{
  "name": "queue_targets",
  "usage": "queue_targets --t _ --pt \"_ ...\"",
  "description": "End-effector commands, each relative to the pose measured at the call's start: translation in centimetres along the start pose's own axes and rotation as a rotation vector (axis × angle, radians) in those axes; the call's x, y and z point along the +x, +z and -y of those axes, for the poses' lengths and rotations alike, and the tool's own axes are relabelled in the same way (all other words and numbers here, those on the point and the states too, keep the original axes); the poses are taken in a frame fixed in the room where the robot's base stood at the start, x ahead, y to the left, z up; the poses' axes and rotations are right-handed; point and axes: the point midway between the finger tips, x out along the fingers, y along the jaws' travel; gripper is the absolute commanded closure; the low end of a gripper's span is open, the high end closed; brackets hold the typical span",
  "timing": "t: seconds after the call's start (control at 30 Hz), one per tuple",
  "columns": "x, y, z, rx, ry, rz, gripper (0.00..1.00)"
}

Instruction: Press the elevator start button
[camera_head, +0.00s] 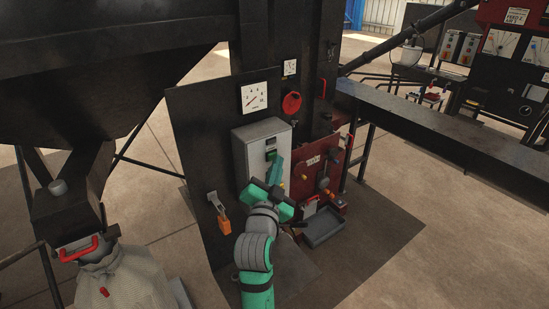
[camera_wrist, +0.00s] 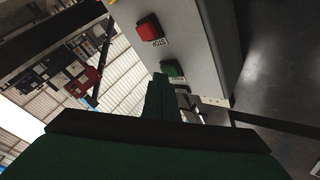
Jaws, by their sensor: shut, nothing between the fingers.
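A green button (camera_wrist: 172,69) sits on the face of a grey control box (camera_wrist: 196,40) in the wrist view. The label beneath it is partly covered. A red button (camera_wrist: 148,27) marked STOP is on the same face. In the head view the grey box (camera_head: 242,152) stands on a dark panel, its front partly hidden by my arm. My gripper (camera_wrist: 160,80) is shut and empty, its fingertips close beside the green button; whether they touch it I cannot tell. In the head view my gripper (camera_head: 274,170) is in front of the box's lower right part.
A red panel (camera_head: 318,172) with knobs and a grey tray (camera_head: 324,228) are right of my gripper. An orange-handled lever (camera_head: 224,224) is lower left. A gauge (camera_head: 254,97) and red wheel (camera_head: 291,103) are above. A dark beam (camera_head: 440,135) extends right.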

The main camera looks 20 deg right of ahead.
Motion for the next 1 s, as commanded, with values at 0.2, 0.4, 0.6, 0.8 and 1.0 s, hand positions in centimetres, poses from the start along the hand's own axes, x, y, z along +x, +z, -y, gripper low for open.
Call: queue_targets --t 0.2,0.4,0.6,0.8,1.0 --pt "0.2 0.1 0.1 0.000 0.000 0.001 1.00" --pt "0.2 0.1 0.1 0.000 0.000 0.000 1.00" --pt "0.2 0.0 0.0 0.001 0.001 -0.001 1.00" --pt "-0.4 -0.3 -0.3 0.002 0.000 0.000 1.00" --pt "-0.9 -0.8 -0.9 0.000 0.002 -0.001 1.00"
